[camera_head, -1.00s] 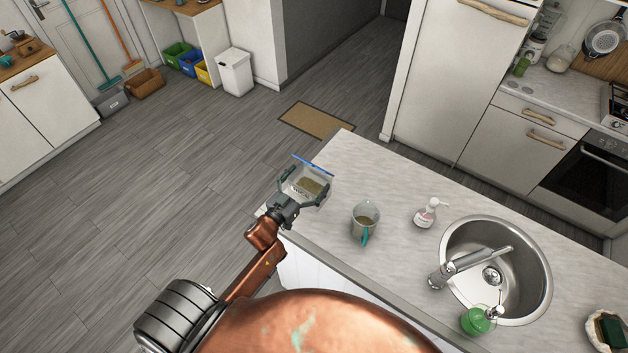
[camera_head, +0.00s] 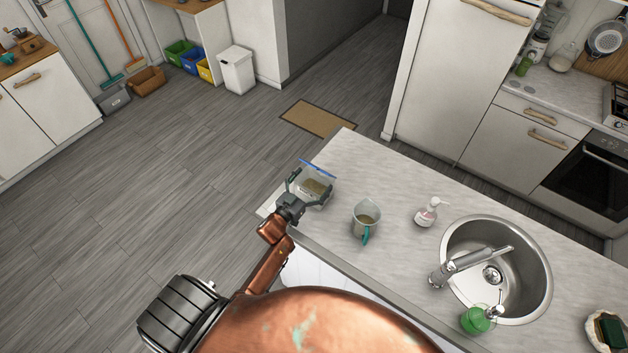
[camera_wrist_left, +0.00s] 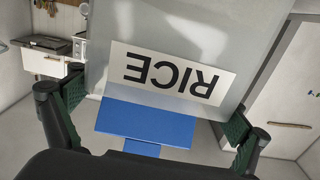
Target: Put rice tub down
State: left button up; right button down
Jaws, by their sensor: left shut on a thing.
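The rice tub (camera_head: 314,187) is a translucent container with a blue edge and grainy contents, near the left end of the counter. In the left wrist view the tub (camera_wrist_left: 205,40) fills the upper middle, its RICE label upside down, with a blue part (camera_wrist_left: 150,122) below. My left gripper (camera_head: 309,186) is shut on the tub, one finger on each side. It also shows in the left wrist view (camera_wrist_left: 155,118). I cannot tell whether the tub touches the counter (camera_head: 390,185). My right gripper is not in view.
A measuring jug (camera_head: 366,218) with a teal handle stands to the right of the tub. Farther right are a soap bottle (camera_head: 427,213), the sink (camera_head: 535,270) and a green bottle (camera_head: 478,320). The counter beyond the tub and jug is clear.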

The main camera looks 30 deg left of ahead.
pick_arm(q)
jog(key=shift+r, duration=0.1)
jog(key=o, duration=1.8)
jog(key=shift+f, duration=0.2)
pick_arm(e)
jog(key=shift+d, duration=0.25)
pick_arm(q)
jog(key=shift+r, duration=0.1)
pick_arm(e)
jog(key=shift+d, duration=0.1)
pick_arm(q)
jog(key=s+a+b, duration=0.1)
jog(key=s+b, duration=0.1)
jog(key=s, duration=1)
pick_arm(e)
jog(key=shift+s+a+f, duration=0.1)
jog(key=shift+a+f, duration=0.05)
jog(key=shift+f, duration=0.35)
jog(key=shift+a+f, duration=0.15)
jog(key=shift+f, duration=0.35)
